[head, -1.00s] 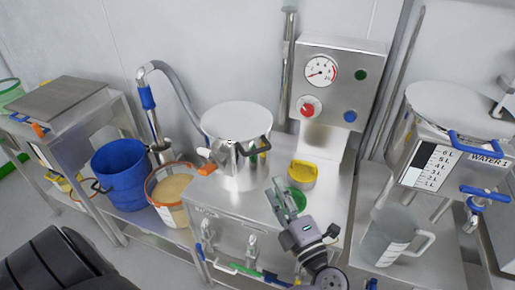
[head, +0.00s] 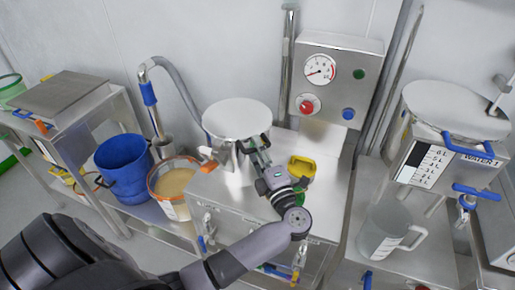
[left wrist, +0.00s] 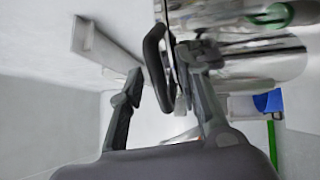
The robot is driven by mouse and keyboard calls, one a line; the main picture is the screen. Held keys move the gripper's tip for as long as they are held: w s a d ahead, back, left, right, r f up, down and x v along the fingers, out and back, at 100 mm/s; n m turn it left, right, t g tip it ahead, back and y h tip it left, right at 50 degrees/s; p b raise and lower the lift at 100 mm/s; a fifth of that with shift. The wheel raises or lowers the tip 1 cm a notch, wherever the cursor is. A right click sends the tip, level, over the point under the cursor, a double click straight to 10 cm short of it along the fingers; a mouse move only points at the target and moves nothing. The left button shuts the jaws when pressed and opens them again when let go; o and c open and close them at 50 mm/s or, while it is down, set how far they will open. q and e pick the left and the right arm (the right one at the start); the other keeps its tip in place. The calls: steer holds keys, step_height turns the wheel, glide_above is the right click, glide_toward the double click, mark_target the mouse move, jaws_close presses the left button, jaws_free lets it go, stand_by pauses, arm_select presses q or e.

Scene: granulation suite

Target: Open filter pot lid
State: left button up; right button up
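The filter pot (head: 222,150) is a steel pot on the steel cabinet, and its round flat lid (head: 236,118) lies level on top. An orange-tipped lever (head: 208,167) sticks out at its front left. My left gripper (head: 257,144) is at the pot's right front, by the lid rim. In the left wrist view my left gripper (left wrist: 160,68) has its fingers apart, with the black handle (left wrist: 154,60) between them. The fingers do not look closed on it. In the head view the gripper mostly hides the handle. My right gripper is in neither view.
A yellow container (head: 302,168) stands close right of my gripper. A gauge panel (head: 338,80) rises behind. A blue bucket (head: 123,165) and a bucket of tan material (head: 174,181) stand left. A clear jug (head: 384,235) and the water vessel (head: 450,115) are right.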

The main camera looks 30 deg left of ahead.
arm_select(q)
steer(key=shift+c, duration=0.3)
jaws_close()
stand_by(0.5)
